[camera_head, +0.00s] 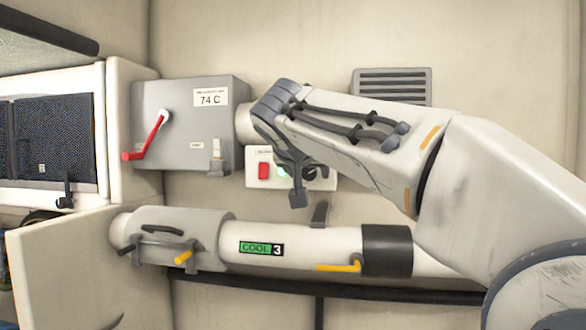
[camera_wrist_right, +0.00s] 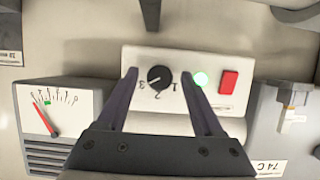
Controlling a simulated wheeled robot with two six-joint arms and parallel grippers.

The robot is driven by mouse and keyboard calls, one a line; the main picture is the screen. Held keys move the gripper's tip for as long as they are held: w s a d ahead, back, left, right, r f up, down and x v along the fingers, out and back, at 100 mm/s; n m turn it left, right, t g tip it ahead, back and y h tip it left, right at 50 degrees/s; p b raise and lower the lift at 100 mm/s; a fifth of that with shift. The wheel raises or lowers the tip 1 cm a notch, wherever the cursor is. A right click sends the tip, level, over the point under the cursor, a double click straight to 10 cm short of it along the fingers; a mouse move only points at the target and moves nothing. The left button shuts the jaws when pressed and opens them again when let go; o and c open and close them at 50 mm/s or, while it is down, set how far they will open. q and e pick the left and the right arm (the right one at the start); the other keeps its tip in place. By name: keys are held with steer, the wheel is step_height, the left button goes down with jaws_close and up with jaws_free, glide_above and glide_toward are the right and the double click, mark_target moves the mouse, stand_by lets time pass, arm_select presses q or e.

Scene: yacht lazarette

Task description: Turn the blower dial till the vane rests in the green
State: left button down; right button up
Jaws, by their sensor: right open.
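The blower dial (camera_wrist_right: 158,77) is a round black knob on a white panel (camera_wrist_right: 141,58), with the numbers 1, 2 and 3 around it. A pale mark on it points towards the 3 side. In the head view the dial (camera_head: 310,173) is partly behind my right gripper (camera_head: 296,180). In the right wrist view my right gripper (camera_wrist_right: 159,74) is open, one finger on each side of the dial; contact cannot be told. The gauge (camera_wrist_right: 70,103) has a red vane (camera_wrist_right: 44,117) lying left of its small green mark (camera_wrist_right: 47,102). My left gripper is not in view.
A red switch (camera_wrist_right: 229,82) and lit green lamp (camera_wrist_right: 201,79) sit beside the dial. A grey box (camera_head: 178,100) with a red lever (camera_head: 148,138) and 74 C label stands left. A white pipe (camera_head: 310,242) marked COOL 3 runs below the panel.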

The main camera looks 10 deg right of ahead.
jaws_close()
steer(key=shift+a, duration=0.15)
steer(key=shift+n, duration=0.3)
steer(key=n+h, duration=0.2)
steer(key=n, duration=0.1)
steer(key=shift+w+a+f+n+g+h+b, duration=0.1)
steer(key=shift+a+n+g+h+b, duration=0.05)
steer(key=shift+n+g+h+b, duration=0.2)
steer(key=n+h+b, duration=0.1)
steer(key=n+h, duration=0.1)
steer(key=n, duration=0.2)
steer(key=shift+a, duration=0.1)
steer(key=shift+h, duration=0.25)
